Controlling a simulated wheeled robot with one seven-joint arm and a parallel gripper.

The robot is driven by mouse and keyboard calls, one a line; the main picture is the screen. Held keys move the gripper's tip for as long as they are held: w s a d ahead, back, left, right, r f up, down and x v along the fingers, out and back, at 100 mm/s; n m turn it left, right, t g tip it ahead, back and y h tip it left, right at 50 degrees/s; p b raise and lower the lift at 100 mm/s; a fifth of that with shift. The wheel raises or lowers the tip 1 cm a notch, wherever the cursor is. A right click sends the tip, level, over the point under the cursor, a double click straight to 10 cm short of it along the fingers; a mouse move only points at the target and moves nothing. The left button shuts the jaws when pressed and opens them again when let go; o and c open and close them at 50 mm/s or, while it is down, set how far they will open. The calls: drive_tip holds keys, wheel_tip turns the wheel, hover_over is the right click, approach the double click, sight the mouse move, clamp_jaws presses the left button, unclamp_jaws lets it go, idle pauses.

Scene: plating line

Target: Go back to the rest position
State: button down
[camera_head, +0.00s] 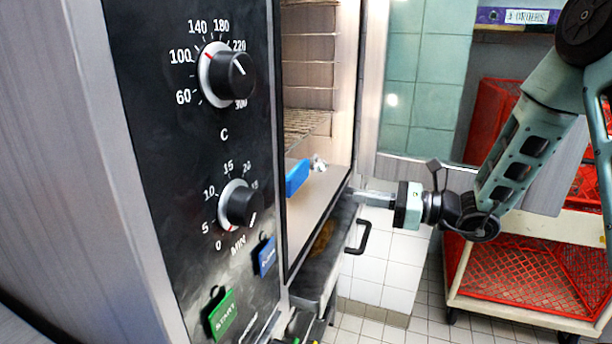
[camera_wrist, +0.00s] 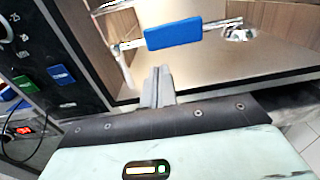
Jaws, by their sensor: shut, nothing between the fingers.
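My gripper (camera_head: 362,197) is at the front of the open oven, at the height of the cavity's lower edge, its fingers pointing left toward the opening. In the wrist view, the fingers (camera_wrist: 158,84) are together with nothing between them. They point at the oven cavity (camera_head: 310,70), just below a blue block (camera_wrist: 173,33) on a shiny metal bar; a gap shows between fingertips and block. The blue block also shows in the head view (camera_head: 297,177), partly hidden by the oven's front panel.
The oven's control panel (camera_head: 190,150) with two dials stands at the left. A drawer with a black handle (camera_head: 362,237) sits below my gripper. A cart with red baskets (camera_head: 520,265) stands behind my arm at the right. Tiled floor (camera_head: 430,325) shows between them.

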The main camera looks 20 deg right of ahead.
drive_tip(key=s+a+r+n+g+h+p, duration=0.1)
drive_tip(key=s+a+r+n+g+p, duration=0.15)
drive_tip(key=s+a+n+g, duration=1.1)
drive_tip(key=s+n+t+h+p, duration=0.3)
drive_tip(key=s+n+h, duration=1)
drive_tip(key=n, duration=0.6)
drive_tip(key=shift+s+r+p, duration=0.35)
drive_tip(key=shift+s+p, duration=0.25)
drive_tip(key=shift+s, duration=0.35)
drive_tip(key=shift+d, duration=0.15)
